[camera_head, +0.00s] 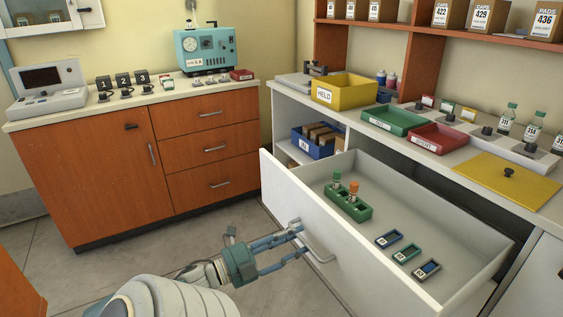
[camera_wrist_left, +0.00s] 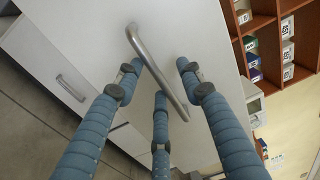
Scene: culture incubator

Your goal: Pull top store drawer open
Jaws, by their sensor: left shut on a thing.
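The top store drawer (camera_head: 284,203) is white and stands well out from the cabinet, so its inside shows. Its metal bar handle (camera_head: 320,250) is on the front face; the handle (camera_wrist_left: 150,62) also crosses the left wrist view at a slant. My left gripper (camera_head: 298,238) is at the handle, its blue fingers on both sides of the bar and shut on it. My right gripper is in neither view.
In the drawer are a green rack (camera_head: 350,206) with two capped vials and three small dark-windowed blocks (camera_head: 406,253). Above stand a yellow bin (camera_head: 344,92), green tray (camera_head: 393,121) and red tray (camera_head: 437,139). Grey floor (camera_head: 215,240) lies clear left of the drawer.

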